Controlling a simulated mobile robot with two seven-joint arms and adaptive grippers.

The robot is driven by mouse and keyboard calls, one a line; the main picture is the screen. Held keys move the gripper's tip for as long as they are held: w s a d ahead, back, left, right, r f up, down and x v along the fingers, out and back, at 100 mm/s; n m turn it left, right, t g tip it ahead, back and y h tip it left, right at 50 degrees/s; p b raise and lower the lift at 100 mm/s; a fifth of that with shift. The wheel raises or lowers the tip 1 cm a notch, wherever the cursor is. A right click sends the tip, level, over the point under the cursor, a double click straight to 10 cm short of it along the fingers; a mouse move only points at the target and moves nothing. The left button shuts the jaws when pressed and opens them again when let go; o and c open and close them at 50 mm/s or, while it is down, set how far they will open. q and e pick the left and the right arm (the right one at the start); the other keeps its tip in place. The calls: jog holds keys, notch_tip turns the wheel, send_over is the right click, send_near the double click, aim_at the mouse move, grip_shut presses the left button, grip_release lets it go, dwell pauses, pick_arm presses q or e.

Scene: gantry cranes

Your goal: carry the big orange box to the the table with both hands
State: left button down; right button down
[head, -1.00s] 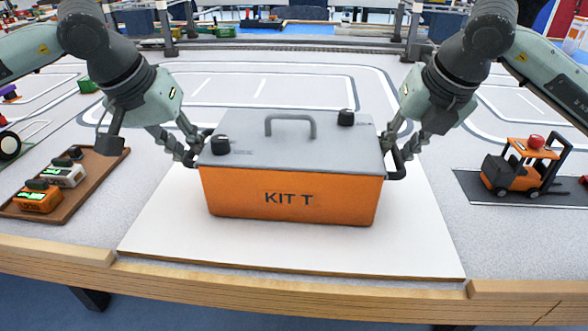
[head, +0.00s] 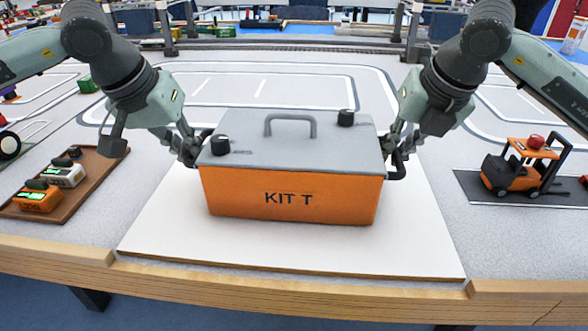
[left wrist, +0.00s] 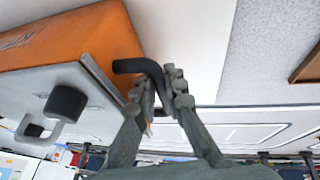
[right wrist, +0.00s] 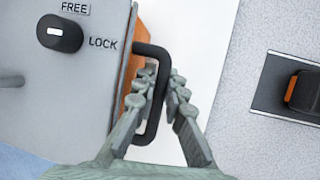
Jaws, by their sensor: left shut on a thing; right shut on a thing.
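The big orange box (head: 292,197), marked "KIT T", has a grey lid (head: 290,140) with a handle on top and two black knobs. It sits on a white board on the table (head: 60,250). My left gripper (head: 197,150) is shut on the black side handle at the box's left end; that handle (left wrist: 135,66) also shows in the left wrist view. My right gripper (head: 394,158) is shut on the black side handle at the right end, seen between the fingers in the right wrist view (right wrist: 154,120). The right knob points between "FREE" and "LOCK" lettering.
A brown tray (head: 90,180) with small orange and white devices lies at the left. A toy forklift (head: 515,170) stands on a dark strip at the right. The white board (head: 290,255) shows bare in front of the box. Road-marked surface lies behind.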

pick_arm(q)
jog(key=shift+r, duration=0.25)
pick_arm(e)
jog(key=shift+r, duration=0.2)
